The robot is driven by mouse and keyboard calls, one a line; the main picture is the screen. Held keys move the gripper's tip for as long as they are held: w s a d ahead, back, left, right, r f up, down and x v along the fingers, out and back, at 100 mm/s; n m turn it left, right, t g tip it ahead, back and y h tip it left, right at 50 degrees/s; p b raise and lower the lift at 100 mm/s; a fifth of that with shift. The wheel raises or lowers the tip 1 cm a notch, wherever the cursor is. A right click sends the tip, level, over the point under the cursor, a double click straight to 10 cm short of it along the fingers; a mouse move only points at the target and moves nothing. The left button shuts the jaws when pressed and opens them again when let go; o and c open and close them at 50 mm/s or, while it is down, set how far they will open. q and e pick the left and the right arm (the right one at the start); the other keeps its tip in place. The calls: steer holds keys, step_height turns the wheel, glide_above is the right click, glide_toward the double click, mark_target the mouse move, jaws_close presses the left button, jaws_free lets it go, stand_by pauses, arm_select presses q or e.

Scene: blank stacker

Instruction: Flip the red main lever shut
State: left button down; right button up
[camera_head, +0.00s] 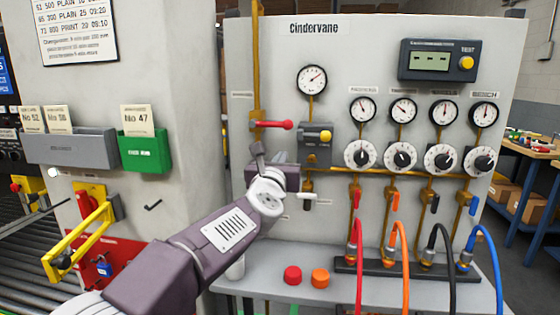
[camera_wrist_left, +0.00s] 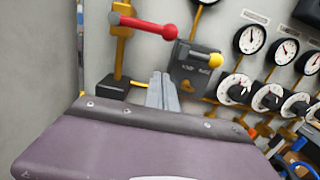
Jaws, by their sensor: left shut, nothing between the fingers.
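The red main lever (camera_head: 273,125) sticks out horizontally to the right from the vertical yellow pipe (camera_head: 256,60) on the panel, crosswise to it. In the left wrist view the lever (camera_wrist_left: 145,24) shows at the top with its round red tip. My left gripper (camera_head: 257,149) is shut and empty, its fingers pointing up just below the lever in the head view. In the left wrist view the shut fingers (camera_wrist_left: 162,88) are below the lever, with a visible gap. My right gripper is out of view.
A grey valve block with a yellow knob (camera_head: 326,136) sits right of the lever. Gauges and dials fill the panel's right side. Coloured hoses (camera_head: 402,260) hang at lower right.

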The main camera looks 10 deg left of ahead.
arm_select(q)
steer(key=s, duration=0.4)
steer(key=shift+s+f, duration=0.2)
steer(key=shift+s, duration=0.05)
